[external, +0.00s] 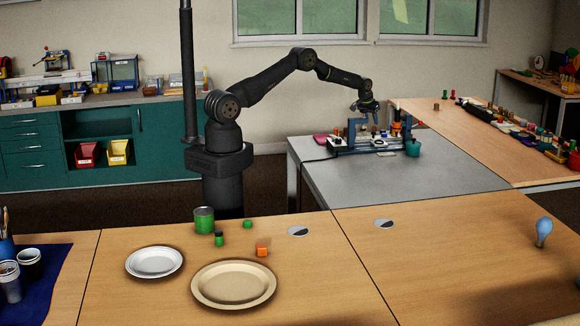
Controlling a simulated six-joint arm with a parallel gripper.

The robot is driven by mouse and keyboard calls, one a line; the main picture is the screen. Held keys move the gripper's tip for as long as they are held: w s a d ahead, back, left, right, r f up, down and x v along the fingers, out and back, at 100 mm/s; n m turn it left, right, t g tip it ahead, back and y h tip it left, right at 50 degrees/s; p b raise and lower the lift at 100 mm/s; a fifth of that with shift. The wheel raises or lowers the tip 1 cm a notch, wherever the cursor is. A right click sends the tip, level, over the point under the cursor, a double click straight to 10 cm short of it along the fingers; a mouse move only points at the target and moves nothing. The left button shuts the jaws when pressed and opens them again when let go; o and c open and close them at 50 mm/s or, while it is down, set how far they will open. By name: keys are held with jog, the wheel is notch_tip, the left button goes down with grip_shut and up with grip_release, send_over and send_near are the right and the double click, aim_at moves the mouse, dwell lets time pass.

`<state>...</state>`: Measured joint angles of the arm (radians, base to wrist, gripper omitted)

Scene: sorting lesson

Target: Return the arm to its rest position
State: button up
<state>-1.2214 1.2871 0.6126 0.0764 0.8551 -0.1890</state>
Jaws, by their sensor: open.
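My gripper (366,106) is at the end of my arm, which rises from its base and reaches to the right. It hangs in front of the grey table's back part, close to a blue-grey apparatus (352,133) in the picture. It looks open with nothing between its fingers, though it is small here. Whether it touches anything is hard to tell from this view.
The table's right half is mostly clear.

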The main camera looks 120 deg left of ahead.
aim_at(373, 128)
jog(key=x, duration=0.5)
jog(key=shift+a+f, duration=0.15)
jog(key=shift+f, duration=0.25)
notch_tip(373, 128, up, 29)
jog(key=w+d+m, duration=0.1)
jog(key=w+d, duration=0.2)
jog(key=w, duration=0.3)
jog(key=w+d+m, duration=0.1)
jog(key=w+d, duration=0.2)
jog(key=w, duration=0.3)
jog(key=w+d+m+t, duration=0.1)
jog(key=w+d, duration=0.2)
jog(key=w, duration=0.4)
jog(key=shift+d, duration=0.35)
